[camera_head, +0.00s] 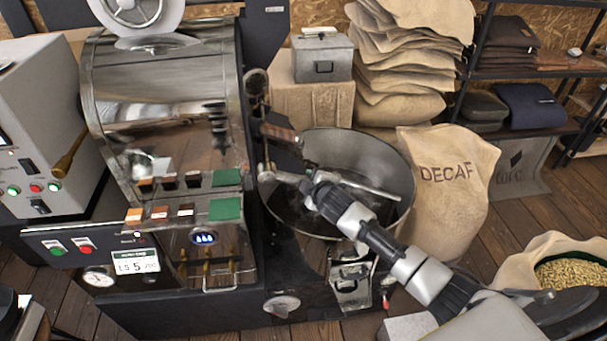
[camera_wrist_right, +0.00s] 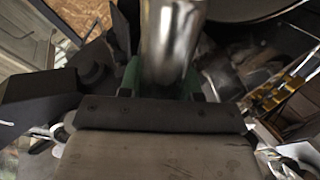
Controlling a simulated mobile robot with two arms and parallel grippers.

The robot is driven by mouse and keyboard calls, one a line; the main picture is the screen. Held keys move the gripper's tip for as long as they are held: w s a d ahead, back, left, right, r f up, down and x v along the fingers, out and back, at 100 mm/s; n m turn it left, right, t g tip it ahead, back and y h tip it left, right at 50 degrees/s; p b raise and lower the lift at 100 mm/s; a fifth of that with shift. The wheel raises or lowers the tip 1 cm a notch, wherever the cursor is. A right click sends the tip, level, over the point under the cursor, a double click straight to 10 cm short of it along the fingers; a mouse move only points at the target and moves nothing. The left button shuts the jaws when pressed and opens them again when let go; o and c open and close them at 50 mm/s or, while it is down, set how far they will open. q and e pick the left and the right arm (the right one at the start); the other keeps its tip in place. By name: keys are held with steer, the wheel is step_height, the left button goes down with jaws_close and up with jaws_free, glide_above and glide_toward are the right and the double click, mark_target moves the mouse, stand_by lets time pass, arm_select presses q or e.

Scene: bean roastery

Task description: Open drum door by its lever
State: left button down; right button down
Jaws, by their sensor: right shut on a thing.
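The roaster's steel drum (camera_head: 165,90) stands at the left of the head view. A short metal lever (camera_head: 276,177) sticks out at its right side, above the cooling pan's left edge. My right gripper (camera_head: 303,184) comes in from the lower right and is shut on this lever. In the right wrist view, a shiny metal cylinder, the lever (camera_wrist_right: 168,45), stands between the green-edged fingers of the gripper (camera_wrist_right: 162,85). The drum door itself is hard to make out, so I cannot tell how far it stands open. My left gripper is not in view.
The round cooling pan (camera_head: 395,150) with its stirring arm lies under my right wrist. A DECAF sack (camera_head: 450,190) stands to its right, and an open sack of green beans (camera_head: 520,262) is at the far right. Wooden floor shows between them.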

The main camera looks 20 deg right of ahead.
steer(key=shift+s+d+r+n+g+h+p, duration=0.1)
steer(key=shift+d+r+n+g+h+p, duration=0.15)
steer(key=shift+r+p, duration=0.4)
steer(key=shift+s+d+r+n+h+p, duration=0.1)
steer(key=shift+r+n+h+p, duration=0.3)
steer(key=shift+p, duration=0.35)
steer(key=shift+d+r+n+g+h+p, duration=0.15)
steer(key=shift+d+r+n+h+p, duration=0.1)
steer(key=shift+r+p, duration=0.4)
steer(key=c, duration=0.8)
jaws_free()
steer(key=b+v, duration=0.1)
steer(key=v, duration=0.9)
steer(key=shift+s+a+r, duration=0.15)
steer(key=shift+s+r, duration=0.1)
steer(key=shift+s, duration=0.05)
